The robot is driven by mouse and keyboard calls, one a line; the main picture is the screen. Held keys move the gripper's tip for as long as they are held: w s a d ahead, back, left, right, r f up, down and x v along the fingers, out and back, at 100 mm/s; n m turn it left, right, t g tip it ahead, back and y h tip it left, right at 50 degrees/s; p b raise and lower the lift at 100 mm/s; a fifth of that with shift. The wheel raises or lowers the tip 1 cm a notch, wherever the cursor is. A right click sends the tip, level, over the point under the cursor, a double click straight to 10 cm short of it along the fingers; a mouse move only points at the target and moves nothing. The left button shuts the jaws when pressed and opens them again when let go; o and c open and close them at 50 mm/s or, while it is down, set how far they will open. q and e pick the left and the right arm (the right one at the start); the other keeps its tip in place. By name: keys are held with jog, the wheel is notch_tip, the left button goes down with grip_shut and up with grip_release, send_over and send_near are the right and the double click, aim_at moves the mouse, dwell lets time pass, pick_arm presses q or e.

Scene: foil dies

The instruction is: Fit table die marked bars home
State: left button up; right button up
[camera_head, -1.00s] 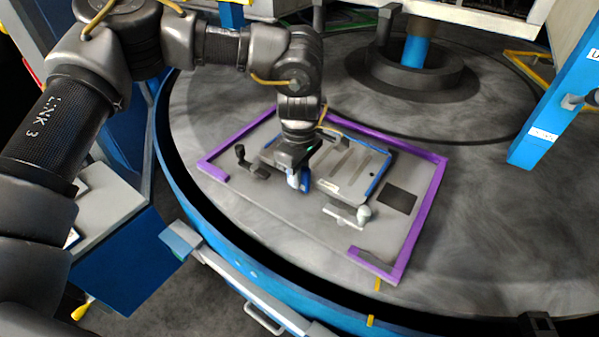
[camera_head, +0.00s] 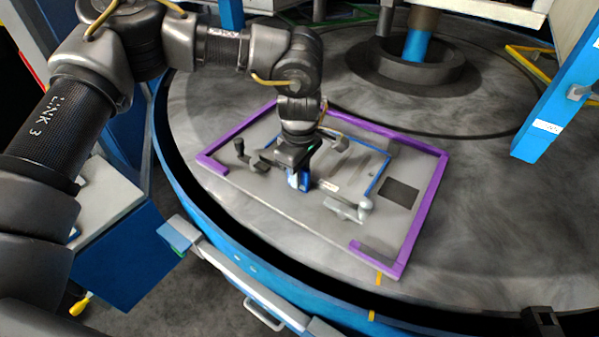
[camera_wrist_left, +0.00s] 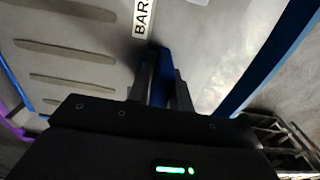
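The die marked bars (camera_head: 345,170) is a grey slotted plate. It lies low within a blue-edged outline on the purple-framed table plate (camera_head: 412,165). Whether it is fully seated cannot be told. In the left wrist view its slotted face (camera_wrist_left: 75,75) shows, with a white label (camera_wrist_left: 142,18) reading "BAR" before it is cut off. My left gripper (camera_head: 299,182) points down at the die's near edge, shut on its blue grip (camera_wrist_left: 161,75). The gripper and wrist hide the die's left part. A dark pronged part (camera_head: 541,322) at the bottom right may be my right gripper.
Grey clamps stand around the die: one at left (camera_head: 250,160), one at near right (camera_head: 350,208) and one behind (camera_head: 336,141). A dark square (camera_head: 399,194) lies right of it. A blue post (camera_head: 548,110) stands at right.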

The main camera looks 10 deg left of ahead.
pick_arm(q)
jog(key=o, duration=0.4)
jog(key=shift+s, duration=0.1)
jog(key=shift+r, duration=0.3)
notch_tip(320, 180, up, 10)
jog(key=shift+r+b, duration=0.15)
jog(key=shift+b, duration=0.75)
